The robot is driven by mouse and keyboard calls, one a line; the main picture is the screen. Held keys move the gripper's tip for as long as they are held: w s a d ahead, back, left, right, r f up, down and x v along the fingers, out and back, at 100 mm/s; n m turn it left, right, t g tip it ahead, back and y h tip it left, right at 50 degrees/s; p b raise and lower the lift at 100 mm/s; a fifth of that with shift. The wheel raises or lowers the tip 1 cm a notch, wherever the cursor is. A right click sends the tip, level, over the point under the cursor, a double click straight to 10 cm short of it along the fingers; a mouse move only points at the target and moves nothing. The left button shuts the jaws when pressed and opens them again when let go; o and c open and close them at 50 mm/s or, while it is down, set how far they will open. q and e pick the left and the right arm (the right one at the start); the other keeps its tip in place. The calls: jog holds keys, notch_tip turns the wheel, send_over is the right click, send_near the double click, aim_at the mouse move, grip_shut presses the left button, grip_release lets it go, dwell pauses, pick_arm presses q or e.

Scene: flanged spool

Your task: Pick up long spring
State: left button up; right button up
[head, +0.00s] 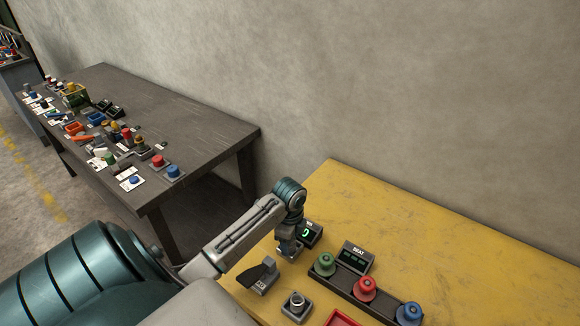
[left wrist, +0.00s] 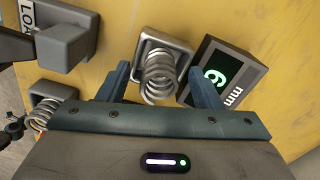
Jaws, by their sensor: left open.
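A coiled metal spring (left wrist: 158,80), which looks like the long one, stands on a square grey base in the left wrist view. My left gripper (head: 288,249) is open over it at the yellow table's back left. In the left wrist view its two fingers are on either side of the spring, with no clear sign of a grip. The head view hides this spring behind the gripper. A second spring (head: 296,301) sits on another grey base nearer the front; it also shows at the left wrist view's lower left (left wrist: 41,116). My right gripper is not in view.
A display (head: 313,234) marked mm stands close beside the gripper. A load lever block (head: 262,277) is at front left. A BEAT display (head: 357,257) and a panel with green, red and blue knobs (head: 365,288) lie to the right. The table's back right is clear.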

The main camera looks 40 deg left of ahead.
pick_arm(q)
jog(key=c, duration=1.1)
